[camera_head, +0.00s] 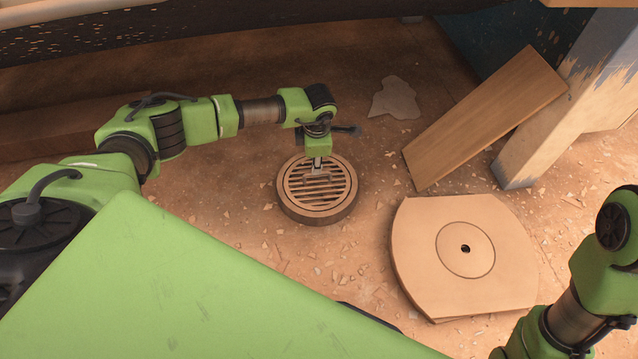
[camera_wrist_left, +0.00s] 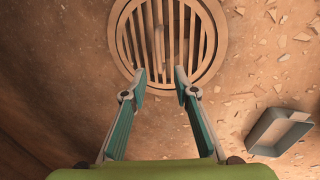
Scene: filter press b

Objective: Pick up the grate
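The grate (camera_head: 345,210) is a round brown disc with a raised rim and parallel slats, lying flat on the floor in the middle of the head view. In the left wrist view the grate (camera_wrist_left: 214,45) fills the top centre, its far edge cut off. My left gripper (camera_head: 318,170) is over the grate's slats, pointing down. In the left wrist view my left gripper (camera_wrist_left: 161,82) has its two fingers apart with nothing between them, over the grate's near rim. I cannot tell the exact height gap. My right arm shows at the lower right, but its gripper is out of frame.
A flat board with cut-off sides (camera_head: 430,280) and a round centre lies right of the grate. A plank (camera_head: 485,120) lies behind it near a worn post (camera_head: 560,110). A grey open box (camera_wrist_left: 280,132) sits at right in the wrist view. Chips litter the floor.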

